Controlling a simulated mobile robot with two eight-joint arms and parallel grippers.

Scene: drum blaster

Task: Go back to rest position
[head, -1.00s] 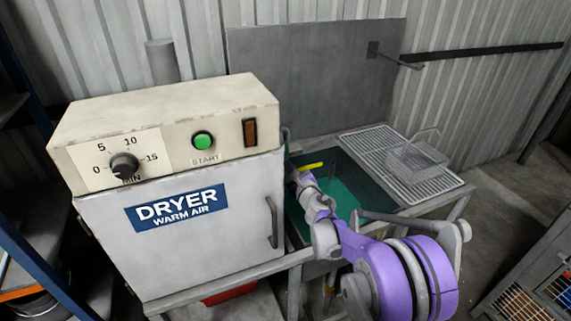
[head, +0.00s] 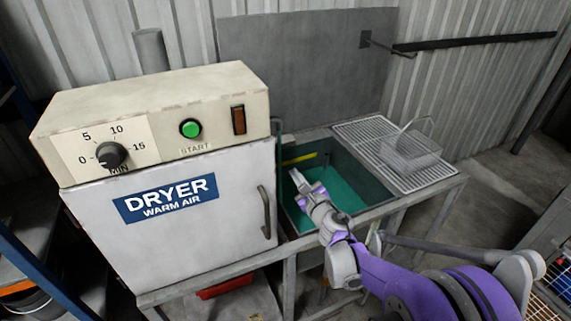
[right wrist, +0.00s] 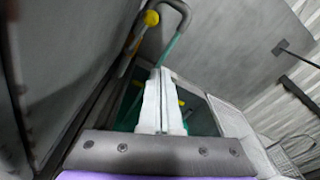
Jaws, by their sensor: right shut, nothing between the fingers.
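My right gripper (head: 297,178) is in the head view, over the left part of the sink (head: 352,190) with green inside, just right of the dryer (head: 170,210). Its fingers also show in the right wrist view (right wrist: 160,100), pressed together with nothing between them. The dryer door is shut, and its handle (head: 265,211) stands apart from the gripper to the left. My left gripper is not in view.
A wire basket (head: 410,152) stands on the drain rack (head: 365,137) right of the sink. A blue shelf post (head: 40,262) is at the left edge. A red object (head: 226,287) lies beneath the dryer's stand. Floor at the right is partly clear.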

